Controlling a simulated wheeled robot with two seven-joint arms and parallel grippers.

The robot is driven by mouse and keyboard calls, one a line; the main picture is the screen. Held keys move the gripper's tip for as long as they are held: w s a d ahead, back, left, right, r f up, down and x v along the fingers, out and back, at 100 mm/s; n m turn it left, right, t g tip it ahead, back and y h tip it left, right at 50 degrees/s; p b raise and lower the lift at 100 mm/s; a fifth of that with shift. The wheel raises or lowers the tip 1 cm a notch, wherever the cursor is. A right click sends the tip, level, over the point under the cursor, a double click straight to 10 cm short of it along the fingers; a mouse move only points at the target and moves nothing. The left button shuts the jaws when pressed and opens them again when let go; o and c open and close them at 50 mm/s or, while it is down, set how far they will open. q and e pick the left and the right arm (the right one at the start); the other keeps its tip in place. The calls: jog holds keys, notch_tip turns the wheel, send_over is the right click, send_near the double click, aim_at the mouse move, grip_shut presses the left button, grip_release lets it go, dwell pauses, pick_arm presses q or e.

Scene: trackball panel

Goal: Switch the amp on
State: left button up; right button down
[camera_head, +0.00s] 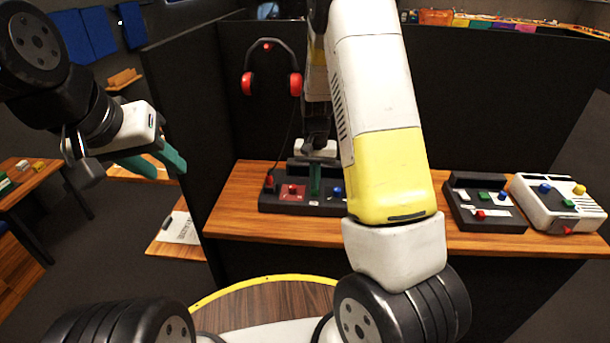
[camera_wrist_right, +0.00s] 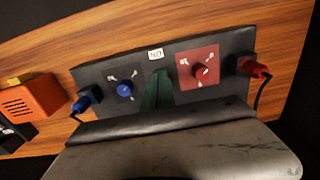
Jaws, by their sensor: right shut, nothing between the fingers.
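A dark control panel (camera_head: 265,207), which seems to be the amp, lies on the wooden counter, partly hidden by my right arm. In the right wrist view the panel (camera_wrist_right: 215,98) shows a blue knob (camera_wrist_right: 125,88), a red knob (camera_wrist_right: 200,71) on a red plate, and a small white label (camera_wrist_right: 155,54) between them that seems to read ON upside down. My right gripper (camera_head: 315,192) is shut and empty. Its green fingertips (camera_wrist_right: 160,74) are over the panel's middle, just below the label; contact cannot be told. My left gripper (camera_head: 158,168) is open and empty, away to the left.
Blue (camera_wrist_right: 86,99) and red (camera_wrist_right: 252,67) plugs sit at the panel's ends. An orange box (camera_wrist_right: 30,102) is beside it. A dark device (camera_head: 485,212) and a white device (camera_head: 560,205) stand at right. Red headphones (camera_head: 271,72) hang on the dark partition.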

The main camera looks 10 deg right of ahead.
aim_at(314, 193)
jog(key=shift+f, duration=1)
dwell(0.4)
jog(key=shift+r, duration=3.5)
jog(key=s+a+r+n+t+y, duration=0.1)
jog(key=s+r+t, duration=0.1)
jog(key=s+r, duration=0.45)
jog(key=s+r+n+t+y, duration=0.1)
jog(key=s+r, duration=0.3)
jog(key=r, duration=0.5)
jog(key=s+r+n+t, duration=0.1)
jog(key=s+r, duration=0.2)
jog(key=s, duration=0.4)
jog(key=s+a+r+t, duration=0.1)
jog(key=s+r+t, duration=0.1)
jog(key=s, duration=0.4)
jog(key=shift+s+r+n, duration=0.4)
jog(key=shift+r, duration=0.05)
jog(key=c, duration=2.2)
grip_release()
jog(key=shift+a, duration=0.1)
